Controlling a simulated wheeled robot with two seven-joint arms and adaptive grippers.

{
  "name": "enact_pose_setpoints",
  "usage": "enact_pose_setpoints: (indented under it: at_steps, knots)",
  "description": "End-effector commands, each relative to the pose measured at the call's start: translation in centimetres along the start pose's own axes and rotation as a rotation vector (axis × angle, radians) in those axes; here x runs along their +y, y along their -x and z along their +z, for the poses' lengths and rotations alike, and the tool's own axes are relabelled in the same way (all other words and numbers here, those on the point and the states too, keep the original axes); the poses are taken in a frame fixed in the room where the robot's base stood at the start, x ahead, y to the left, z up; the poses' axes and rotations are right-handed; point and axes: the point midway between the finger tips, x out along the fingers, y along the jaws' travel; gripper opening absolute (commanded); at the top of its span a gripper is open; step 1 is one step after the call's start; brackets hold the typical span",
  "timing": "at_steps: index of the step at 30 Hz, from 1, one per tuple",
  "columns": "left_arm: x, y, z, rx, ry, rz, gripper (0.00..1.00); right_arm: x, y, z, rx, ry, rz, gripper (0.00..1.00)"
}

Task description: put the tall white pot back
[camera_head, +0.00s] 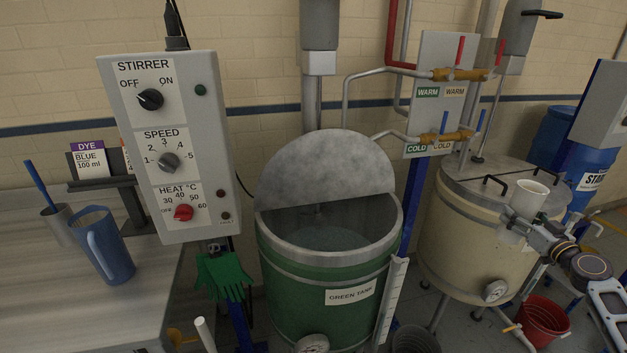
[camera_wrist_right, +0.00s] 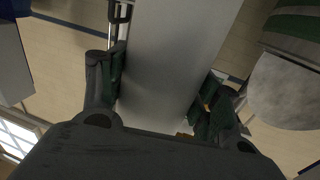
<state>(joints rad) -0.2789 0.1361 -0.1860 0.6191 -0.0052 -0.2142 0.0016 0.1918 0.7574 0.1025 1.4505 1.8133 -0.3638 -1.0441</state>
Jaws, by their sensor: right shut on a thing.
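The tall white pot (camera_head: 528,198) is upright at the right of the head view, in front of the cream tank. My right gripper (camera_head: 520,230) is shut on its lower part; the fingers hide some of its side. In the right wrist view, the pot's pale wall (camera_wrist_right: 175,65) fills the middle, with a finger of the right gripper (camera_wrist_right: 162,95) on each side of it. What is below the pot is hidden by my gripper and arm. My left gripper is not in view.
A cream tank (camera_head: 450,225) with a handled lid stands behind the pot. The green tank (camera_head: 320,285) has its lid half open. A blue jug (camera_head: 108,250) and grey cup stand on the left bench (camera_head: 40,300). A red bucket (camera_head: 543,318) is on the floor below my right arm.

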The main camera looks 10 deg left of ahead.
Motion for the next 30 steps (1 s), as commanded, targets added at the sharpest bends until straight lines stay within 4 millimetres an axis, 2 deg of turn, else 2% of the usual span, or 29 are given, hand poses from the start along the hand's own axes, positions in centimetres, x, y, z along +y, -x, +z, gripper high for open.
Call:
enact_pose_setpoints:
  at_steps: [7,30]
  knots:
    - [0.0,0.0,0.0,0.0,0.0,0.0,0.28,1.6,-0.1,-1.6,0.003,0.004,0.076,0.25]
    - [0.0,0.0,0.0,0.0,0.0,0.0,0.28,3.2,0.1,-4.4,0.009,-0.004,0.188,0.25]
